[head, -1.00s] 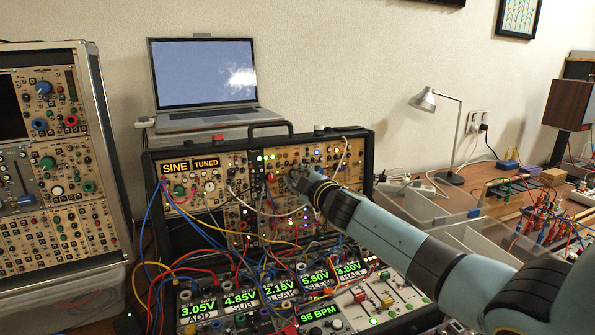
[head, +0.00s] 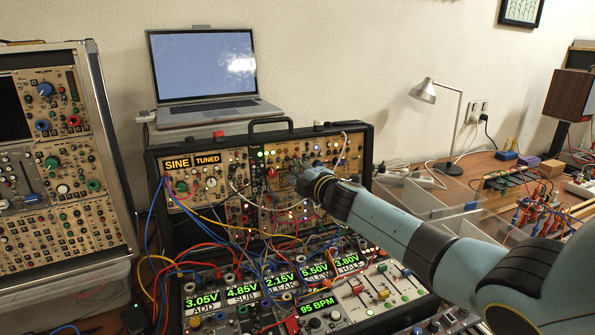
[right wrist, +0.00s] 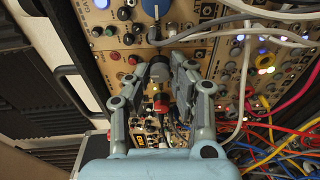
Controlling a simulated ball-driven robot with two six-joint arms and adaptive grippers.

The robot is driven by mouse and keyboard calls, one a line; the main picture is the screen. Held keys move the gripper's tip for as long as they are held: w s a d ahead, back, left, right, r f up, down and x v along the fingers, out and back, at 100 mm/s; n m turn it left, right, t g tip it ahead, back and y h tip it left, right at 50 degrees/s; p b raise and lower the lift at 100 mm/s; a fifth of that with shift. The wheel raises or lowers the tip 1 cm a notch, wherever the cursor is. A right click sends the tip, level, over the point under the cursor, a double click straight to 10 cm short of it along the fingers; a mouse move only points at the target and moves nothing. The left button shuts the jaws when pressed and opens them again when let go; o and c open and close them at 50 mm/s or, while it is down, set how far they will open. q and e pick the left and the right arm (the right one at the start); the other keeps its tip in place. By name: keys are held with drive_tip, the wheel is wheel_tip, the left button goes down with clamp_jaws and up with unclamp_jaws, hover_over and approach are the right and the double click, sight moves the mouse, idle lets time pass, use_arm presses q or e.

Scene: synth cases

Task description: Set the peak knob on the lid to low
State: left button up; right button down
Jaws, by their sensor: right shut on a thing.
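The upright lid (head: 367,150) of the black case carries tan module panels with many knobs, sockets and lights. My right gripper (head: 299,174) reaches the upper middle-right of these panels in the head view and covers what it holds there. In the right wrist view my right gripper (right wrist: 159,75) has its two grey fingers shut around a small dark knob (right wrist: 159,72). A knob with a red part (right wrist: 160,104) shows just below it, between the fingers. The lettering by the held knob is too small to read, and its pointer cannot be made out. My left gripper is out of view.
Patch cables (head: 215,250) hang in front of the lid and over the lower case with green displays (head: 242,293). A large blue knob (right wrist: 155,8) and grey cables lie close to the fingers. A laptop (head: 203,70) stands behind; a lamp (head: 425,91) is at right.

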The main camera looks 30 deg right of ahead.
drive_tip(key=shift+f, duration=0.1)
drive_tip(key=c, duration=1.2)
unclamp_jaws()
drive_tip(key=shift+s, duration=0.1)
drive_tip(key=s, duration=0.4)
drive_tip(key=s+a+r, duration=0.1)
drive_tip(key=s, duration=0.6)
drive_tip(key=shift+s+a+r, duration=0.15)
drive_tip(key=shift+s+a, duration=0.15)
drive_tip(key=shift+s, duration=0.05)
